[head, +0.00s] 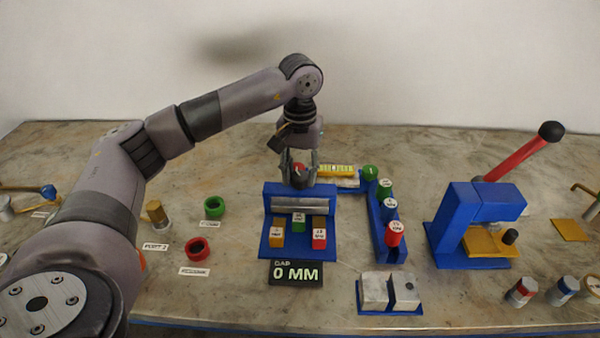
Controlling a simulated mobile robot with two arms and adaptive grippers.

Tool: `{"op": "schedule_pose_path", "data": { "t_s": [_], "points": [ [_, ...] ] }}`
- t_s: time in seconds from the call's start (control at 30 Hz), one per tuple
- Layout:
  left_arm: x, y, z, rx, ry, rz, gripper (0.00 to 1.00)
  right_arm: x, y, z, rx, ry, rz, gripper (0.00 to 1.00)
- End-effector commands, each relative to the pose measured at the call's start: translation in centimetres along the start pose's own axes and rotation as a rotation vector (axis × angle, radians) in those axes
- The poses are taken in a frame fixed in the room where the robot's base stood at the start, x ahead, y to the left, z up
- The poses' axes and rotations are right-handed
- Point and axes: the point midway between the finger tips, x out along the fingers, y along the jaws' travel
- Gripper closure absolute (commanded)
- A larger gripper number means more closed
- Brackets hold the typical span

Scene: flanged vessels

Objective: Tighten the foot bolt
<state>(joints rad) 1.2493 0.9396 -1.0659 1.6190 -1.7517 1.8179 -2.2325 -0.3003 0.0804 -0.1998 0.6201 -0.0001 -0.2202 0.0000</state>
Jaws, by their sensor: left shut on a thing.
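A blue fixture (265,245) stands near the middle of the table with a grey metal bar (300,204) across it. Orange, green and red blocks sit in front of the bar, and a display (296,273) below reads "GAP 0 MM". My left gripper (299,177) points down at the fixture's back edge, just behind the bar. Its fingers are shut on a small red-topped part (299,168), mostly hidden between them. I cannot tell for certain whether this part is the foot bolt. My right gripper is not in view.
A yellow scale bar (336,169) lies behind. A blue rack (377,222) of coloured cylinders stands to the right, a split metal block (389,290) in front. A blue press (466,222) with a red lever is farther right. Green (214,208) and red rings lie left.

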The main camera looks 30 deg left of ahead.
Motion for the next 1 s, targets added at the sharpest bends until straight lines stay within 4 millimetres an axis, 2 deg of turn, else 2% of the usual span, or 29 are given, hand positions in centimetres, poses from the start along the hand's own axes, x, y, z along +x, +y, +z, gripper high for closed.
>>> {"op": "schedule_pose_path", "data": {
  "t_s": [0.37,0.4,0.67,1.0],
  "points": [
    [-0.19,-0.02,-0.11,0.001,0.005,0.002,0.93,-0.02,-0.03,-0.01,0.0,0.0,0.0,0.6],
    [-0.19,-0.03,-0.11,0.001,0.005,0.001,0.62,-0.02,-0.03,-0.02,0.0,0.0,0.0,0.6],
    [-0.08,-0.02,-0.05,0.001,0.002,0.0,0.45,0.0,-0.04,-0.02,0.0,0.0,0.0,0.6],
    [-0.28,0.02,-0.04,0.001,0.002,0.001,0.44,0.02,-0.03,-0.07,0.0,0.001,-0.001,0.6]
  ]
}}
